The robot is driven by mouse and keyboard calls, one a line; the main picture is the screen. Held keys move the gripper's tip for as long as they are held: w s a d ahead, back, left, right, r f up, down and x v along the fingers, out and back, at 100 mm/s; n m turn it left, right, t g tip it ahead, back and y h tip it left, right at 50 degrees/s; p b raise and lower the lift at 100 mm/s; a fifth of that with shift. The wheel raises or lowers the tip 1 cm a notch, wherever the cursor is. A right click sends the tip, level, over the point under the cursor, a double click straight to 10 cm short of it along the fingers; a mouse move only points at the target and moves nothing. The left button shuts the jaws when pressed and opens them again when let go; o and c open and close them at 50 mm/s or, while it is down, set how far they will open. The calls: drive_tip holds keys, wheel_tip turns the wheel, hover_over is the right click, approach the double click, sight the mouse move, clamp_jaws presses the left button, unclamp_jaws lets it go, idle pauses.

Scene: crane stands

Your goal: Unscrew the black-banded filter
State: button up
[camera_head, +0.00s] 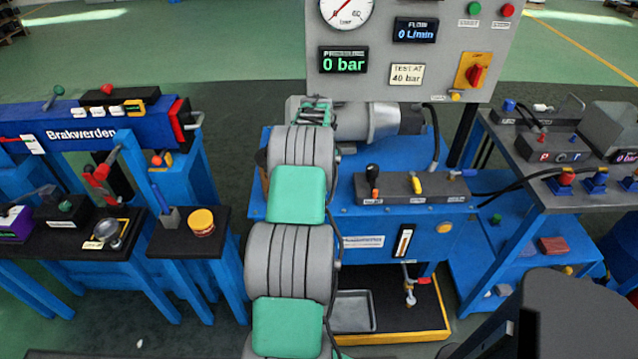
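I cannot make out a black-banded filter in this view. The blue hydraulic bench (395,222) stands in the middle, with a grey motor (375,121) on top, a small valve block (412,187) and a drip tray (354,311) low at its front. My grey and green arm rises through the middle of the picture and covers the left part of this bench. My gripper's fingers do not show, so its state is hidden.
The gauge panel (405,88) reads 0 bar and 0 L/min. A blue stand (95,130) marked "Brakwerden" and low tables (185,235) are on the left. A grey-topped bench (520,150) with hoses is on the right. A dark rounded shape (580,310) blocks the lower right.

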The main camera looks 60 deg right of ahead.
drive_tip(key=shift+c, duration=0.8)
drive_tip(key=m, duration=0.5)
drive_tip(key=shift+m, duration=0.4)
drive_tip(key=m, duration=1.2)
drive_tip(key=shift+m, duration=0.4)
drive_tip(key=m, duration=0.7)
